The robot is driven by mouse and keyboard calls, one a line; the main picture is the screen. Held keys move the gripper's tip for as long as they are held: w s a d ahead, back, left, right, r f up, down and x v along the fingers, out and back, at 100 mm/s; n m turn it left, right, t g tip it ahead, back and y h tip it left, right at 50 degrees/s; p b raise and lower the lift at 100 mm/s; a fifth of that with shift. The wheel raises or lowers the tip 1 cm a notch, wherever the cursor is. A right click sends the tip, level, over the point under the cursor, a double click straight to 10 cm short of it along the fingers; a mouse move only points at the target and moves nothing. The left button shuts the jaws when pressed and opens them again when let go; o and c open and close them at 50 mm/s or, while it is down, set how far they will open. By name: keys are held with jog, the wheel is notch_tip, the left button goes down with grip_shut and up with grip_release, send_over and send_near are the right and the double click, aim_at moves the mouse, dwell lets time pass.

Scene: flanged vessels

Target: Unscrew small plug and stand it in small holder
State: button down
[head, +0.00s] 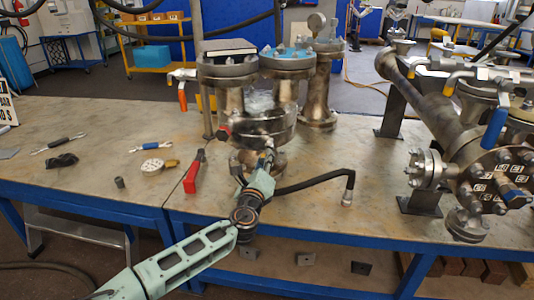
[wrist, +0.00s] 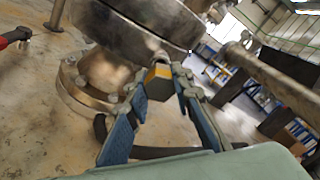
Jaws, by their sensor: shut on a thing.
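The small plug (wrist: 158,83) shows in the wrist view as a dark block with a yellowish face, between my fingertips. My gripper (wrist: 160,80) has a blue-padded finger on each side of it and is shut on it. The plug sits at the lower side of a large steel flanged vessel (wrist: 130,25); I cannot tell how far it is threaded in. In the head view my gripper (head: 265,164) is at the front of the vessel (head: 265,127), low above the bench, and hides the plug. I cannot identify the small holder with certainty; a small dark cylinder (head: 119,182) stands on the left bench.
A black bent hose (head: 320,180) lies to the right. A flanged pipe assembly (head: 470,150) fills the right side. The left bench has clear room.

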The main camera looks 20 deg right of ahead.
jog(key=shift+s+a, duration=0.1)
jog(key=shift+v, duration=1.85)
